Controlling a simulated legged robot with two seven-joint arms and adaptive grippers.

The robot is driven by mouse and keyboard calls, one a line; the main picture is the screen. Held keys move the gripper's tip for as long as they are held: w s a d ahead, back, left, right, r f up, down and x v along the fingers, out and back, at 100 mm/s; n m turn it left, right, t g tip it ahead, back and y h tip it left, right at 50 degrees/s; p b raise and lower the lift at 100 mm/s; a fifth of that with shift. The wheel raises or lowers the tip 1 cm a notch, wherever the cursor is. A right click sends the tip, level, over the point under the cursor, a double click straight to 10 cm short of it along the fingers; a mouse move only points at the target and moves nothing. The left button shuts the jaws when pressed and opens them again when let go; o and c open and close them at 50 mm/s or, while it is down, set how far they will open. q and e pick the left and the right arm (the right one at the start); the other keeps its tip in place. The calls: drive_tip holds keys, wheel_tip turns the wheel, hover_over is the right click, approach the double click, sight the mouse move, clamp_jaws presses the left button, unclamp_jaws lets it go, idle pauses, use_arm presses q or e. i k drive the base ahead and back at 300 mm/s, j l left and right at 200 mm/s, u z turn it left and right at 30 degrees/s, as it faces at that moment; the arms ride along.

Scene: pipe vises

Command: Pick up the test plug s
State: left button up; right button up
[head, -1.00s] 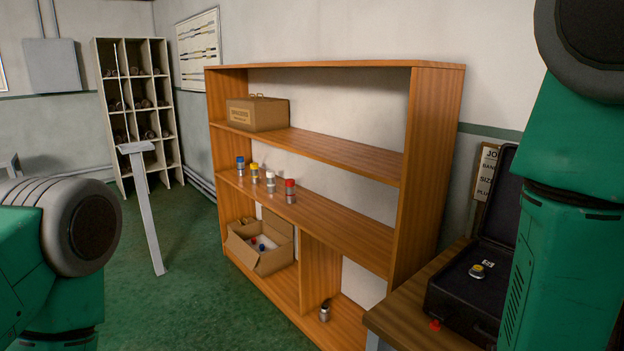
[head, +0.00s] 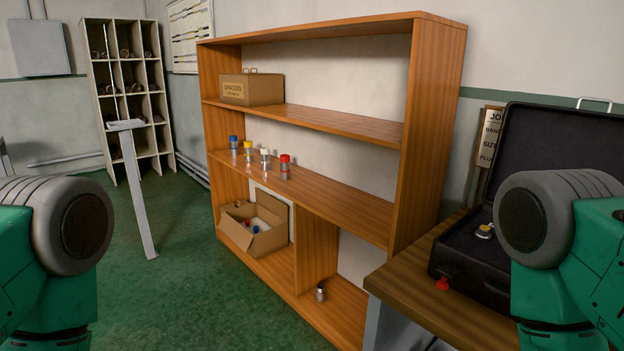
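Several test plugs stand upright in a row on the middle shelf in the head view: a blue-topped plug (head: 233,143), a yellow-topped plug (head: 248,151), a white-topped plug (head: 265,158) and a red-topped plug (head: 285,166). A dark-topped plug (head: 321,292) stands on the bottom shelf at the right. A yellow-topped plug (head: 485,231) lies in the open black case at the right. A small red piece (head: 442,284) is on the table beside the case. Only green and grey links of my two arms show; neither gripper is in view.
The wooden shelf unit (head: 428,140) fills the middle. An open cardboard box (head: 268,242) with small red and blue items sits low in it; a closed box (head: 251,89) is above. The black case (head: 545,150) is on a wooden table (head: 405,277). A grey stand (head: 138,190) is at left. Green floor is clear.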

sight(484, 232)
drive_tip(key=z, duration=1)
drive_tip(key=i+j+z, duration=0.15)
drive_tip(key=z, duration=0.15)
drive_tip(key=i+j+z, duration=0.15)
drive_tip(key=z, duration=0.2)
